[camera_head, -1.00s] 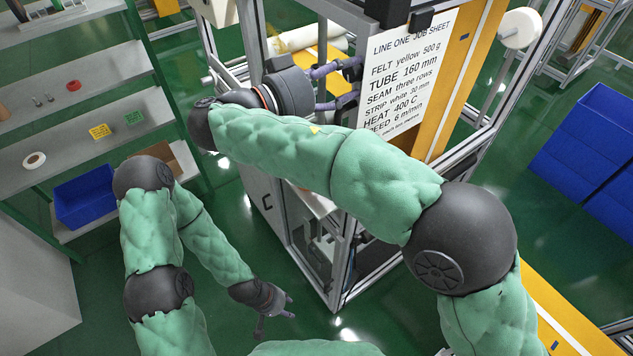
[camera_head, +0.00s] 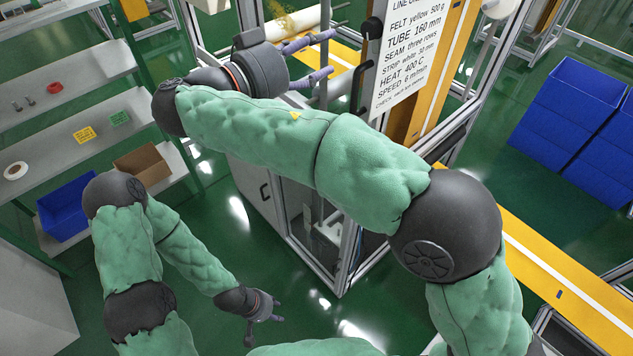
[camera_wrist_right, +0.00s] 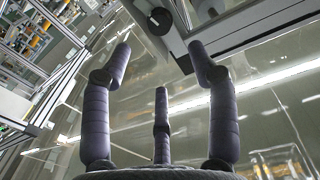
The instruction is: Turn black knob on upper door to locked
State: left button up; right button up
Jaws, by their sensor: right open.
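The black knob (camera_head: 372,28) is on the frame of the upper door, beside the top left of the white job sheet in the head view. In the right wrist view the round black knob (camera_wrist_right: 160,20) has a pale mark and sits at the top, beyond my fingers. My right gripper (camera_head: 328,55) is open and empty, its fingers spread and pointing toward the door edge, apart from the knob. The wrist view also shows my right gripper's fingers (camera_wrist_right: 160,65) apart. My left gripper (camera_head: 266,327) hangs low in front of the cabinet, fingers apart and empty.
A black door handle (camera_head: 362,88) is below the knob, close to my right fingers. The job sheet (camera_head: 410,55) covers part of the door. Shelves with a blue bin (camera_head: 66,207) and a cardboard box (camera_head: 142,165) stand left. Blue crates (camera_head: 570,115) stand right.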

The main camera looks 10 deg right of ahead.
jog(key=w+d+f+n+g+y, duration=0.15)
jog(key=w+f+n, duration=0.25)
jog(key=f, duration=0.6)
jog(key=w+d+f+n+y, duration=0.1)
jog(key=w+f+n+y, duration=0.25)
jog(key=f, duration=0.75)
notch_tip(320, 180, down, 17)
jog(key=s+d+n+g+y, duration=0.1)
jog(key=s+n+g+y, duration=0.1)
jog(key=n+g, duration=0.1)
jog(key=shift+s+d+n+y, duration=0.2)
jog(key=shift+d+n+y, duration=0.2)
jog(key=shift+n, duration=0.15)
jog(key=shift+g, duration=0.25)
jog(key=shift+r, duration=0.15)
